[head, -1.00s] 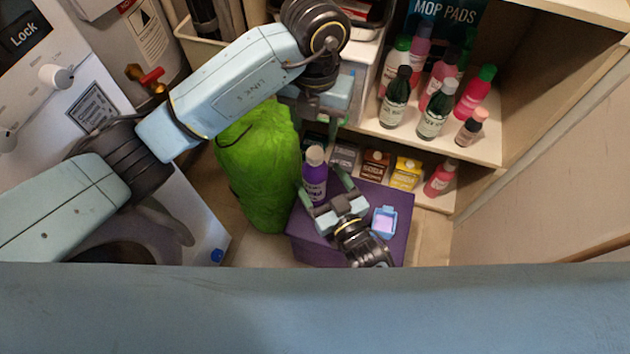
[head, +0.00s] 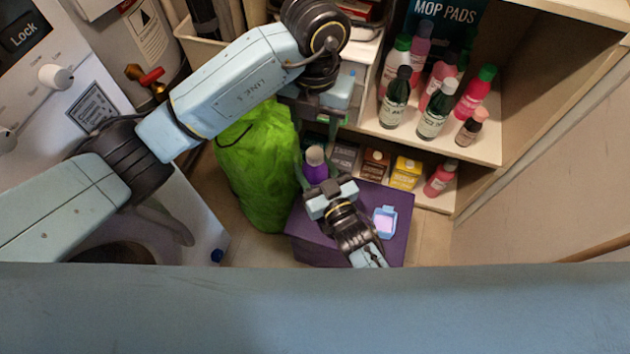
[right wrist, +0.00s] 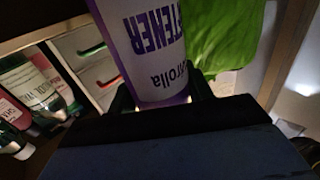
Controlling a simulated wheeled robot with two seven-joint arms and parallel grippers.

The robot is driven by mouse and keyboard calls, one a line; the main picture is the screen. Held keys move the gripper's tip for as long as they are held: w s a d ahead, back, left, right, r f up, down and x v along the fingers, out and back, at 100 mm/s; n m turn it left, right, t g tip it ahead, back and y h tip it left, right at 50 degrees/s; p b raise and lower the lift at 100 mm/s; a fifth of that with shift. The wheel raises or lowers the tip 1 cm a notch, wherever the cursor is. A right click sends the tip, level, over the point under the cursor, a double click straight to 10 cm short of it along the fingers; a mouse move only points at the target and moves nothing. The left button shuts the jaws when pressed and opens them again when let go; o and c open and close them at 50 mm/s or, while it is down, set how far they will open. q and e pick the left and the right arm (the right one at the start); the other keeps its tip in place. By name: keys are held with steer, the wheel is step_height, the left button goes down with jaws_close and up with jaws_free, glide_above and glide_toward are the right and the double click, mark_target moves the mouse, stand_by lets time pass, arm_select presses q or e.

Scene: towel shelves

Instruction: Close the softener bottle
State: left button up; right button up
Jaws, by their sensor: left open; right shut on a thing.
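The softener bottle (head: 315,173) is purple with a greyish top and stands upright at the purple box. It shows close up in the right wrist view (right wrist: 155,45), with a white and purple label reading "TENER" upside down; its top is out of that view. My right gripper (head: 318,178) reaches in from below and is shut on the bottle, one finger on each side. My left gripper (head: 328,118) hangs open and empty, just beyond and above the bottle, partly hidden by its own wrist. I cannot tell whether the bottle's top is fully closed.
The purple box (head: 310,243) carries a small light-blue container (head: 385,221) at right. A green bag (head: 258,175) is close on the left. Shelves at right hold several bottles (head: 435,110) above and small cartons (head: 405,173) below. A white appliance (head: 60,80) stands left.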

mark_target(315, 153)
jaws_close()
arm_select(q)
steer(key=n, duration=0.9)
steer(key=shift+f, duration=4)
steer(key=shift+c, duration=0.2)
steer(key=c, duration=1)
steer(key=shift+m, duration=1.6)
